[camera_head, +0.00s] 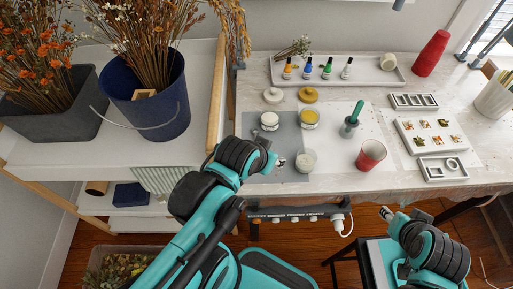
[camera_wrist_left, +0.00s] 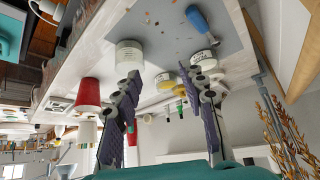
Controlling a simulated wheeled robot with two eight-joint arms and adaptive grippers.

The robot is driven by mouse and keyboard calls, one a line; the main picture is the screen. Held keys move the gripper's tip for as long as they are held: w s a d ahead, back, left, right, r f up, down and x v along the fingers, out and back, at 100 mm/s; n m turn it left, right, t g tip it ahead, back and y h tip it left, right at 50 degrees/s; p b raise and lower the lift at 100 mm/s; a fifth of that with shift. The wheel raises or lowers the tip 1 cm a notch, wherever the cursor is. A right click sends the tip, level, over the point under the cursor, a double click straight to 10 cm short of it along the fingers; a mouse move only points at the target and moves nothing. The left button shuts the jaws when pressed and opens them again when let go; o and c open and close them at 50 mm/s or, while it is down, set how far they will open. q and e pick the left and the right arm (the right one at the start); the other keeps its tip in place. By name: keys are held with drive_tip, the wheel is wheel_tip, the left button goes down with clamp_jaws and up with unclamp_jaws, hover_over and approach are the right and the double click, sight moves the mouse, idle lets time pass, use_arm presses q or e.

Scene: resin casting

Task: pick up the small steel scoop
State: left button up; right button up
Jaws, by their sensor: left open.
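A clear jar (camera_head: 305,161), white jar (camera_head: 269,121), yellow jar (camera_head: 309,118) and red cup (camera_head: 371,155) stand near the left gripper. A green-handled tool (camera_head: 352,120) stands behind the cup. Moulds (camera_head: 433,136) lie at right. A bottle tray (camera_head: 375,76) is at the back.

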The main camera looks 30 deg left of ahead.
use_arm(q)
drive_tip(key=w+a+f+n+g+p, duration=0.1)
drive_tip(key=w+a+n+g, duration=0.1)
drive_tip(key=a, duration=0.1)
drive_tip(key=w+a+f+n+g+p, duration=0.1)
drive_tip(key=w+a+f+n+g, duration=0.1)
drive_tip(key=w, duration=0.1)
drive_tip(key=w+a+f+n+g+p, duration=0.1)
drive_tip(key=w+a+f+n+g, duration=0.1)
drive_tip(key=w+a, duration=0.1)
drive_tip(key=shift+w+a+f+g, duration=0.15)
drive_tip(key=shift+w+a+g, duration=0.15)
drive_tip(key=shift+g, duration=0.1)
drive_tip(key=shift+a+f, duration=0.25)
drive_tip(key=shift+f, duration=0.4)
drive_tip(key=shift+f+b, duration=0.35)
drive_tip(key=shift+f, duration=0.6)
wheel_tip(320, 180, down, 6)
drive_tip(key=shift+w+a+r+b, duration=0.1)
drive_tip(key=shift+r+b, duration=0.1)
drive_tip(key=shift+b, duration=1)
drive_tip(key=shift+r, duration=0.1)
clamp_jaws()
